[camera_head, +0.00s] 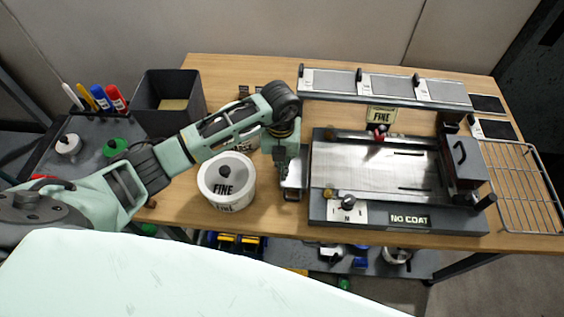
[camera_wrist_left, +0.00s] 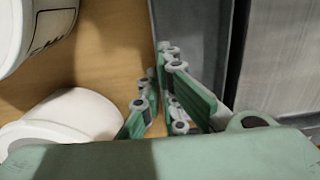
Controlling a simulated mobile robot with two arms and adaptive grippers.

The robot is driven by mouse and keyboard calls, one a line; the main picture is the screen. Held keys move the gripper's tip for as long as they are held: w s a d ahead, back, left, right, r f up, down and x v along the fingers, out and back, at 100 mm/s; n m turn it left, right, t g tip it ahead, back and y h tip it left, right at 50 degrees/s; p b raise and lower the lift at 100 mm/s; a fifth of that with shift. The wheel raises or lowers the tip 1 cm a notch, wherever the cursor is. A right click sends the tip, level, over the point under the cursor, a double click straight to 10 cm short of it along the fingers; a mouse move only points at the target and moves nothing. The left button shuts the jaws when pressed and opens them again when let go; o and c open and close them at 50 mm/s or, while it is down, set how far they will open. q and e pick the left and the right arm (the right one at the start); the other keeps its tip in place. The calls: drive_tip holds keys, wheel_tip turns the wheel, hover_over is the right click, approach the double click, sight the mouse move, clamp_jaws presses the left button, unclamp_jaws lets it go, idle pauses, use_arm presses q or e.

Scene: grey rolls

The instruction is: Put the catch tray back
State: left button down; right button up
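The catch tray (camera_head: 293,181) is a narrow, grey metal trough at the left end of the coating machine (camera_head: 380,165). In the left wrist view its channel (camera_wrist_left: 195,35) runs alongside the machine's metal bed (camera_wrist_left: 273,60). My left gripper (camera_head: 287,188) reaches down at the tray's left side. In the left wrist view its fingers (camera_wrist_left: 164,55) converge at the tray's near-left wall and appear closed on that wall. The part of the tray beneath the fingers is hidden. My right gripper is in neither view.
A white tub labelled FINE (camera_head: 227,182) stands left of the tray. A white round object (camera_wrist_left: 65,122) lies close to the fingers. A black bin (camera_head: 169,98) stands at the back left. A rack (camera_head: 385,88) stands behind the machine, and a wire rack (camera_head: 522,187) lies right.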

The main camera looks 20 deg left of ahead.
use_arm(q)
drive_tip(key=c, duration=2.5)
unclamp_jaws()
drive_tip(key=shift+f, duration=0.2)
drive_tip(key=o, duration=0.5)
drive_tip(key=shift+r, duration=0.25)
drive_tip(key=shift+w+r, duration=0.1)
drive_tip(key=shift+r, duration=0.2)
wheel_tip(320, 180, up, 11)
drive_tip(key=b, duration=0.2)
drive_tip(key=shift+a+r+b, duration=0.1)
drive_tip(key=shift+r+b, duration=0.1)
drive_tip(key=shift+b, duration=0.15)
drive_tip(key=shift+s+f, duration=0.1)
drive_tip(key=shift+s, duration=0.1)
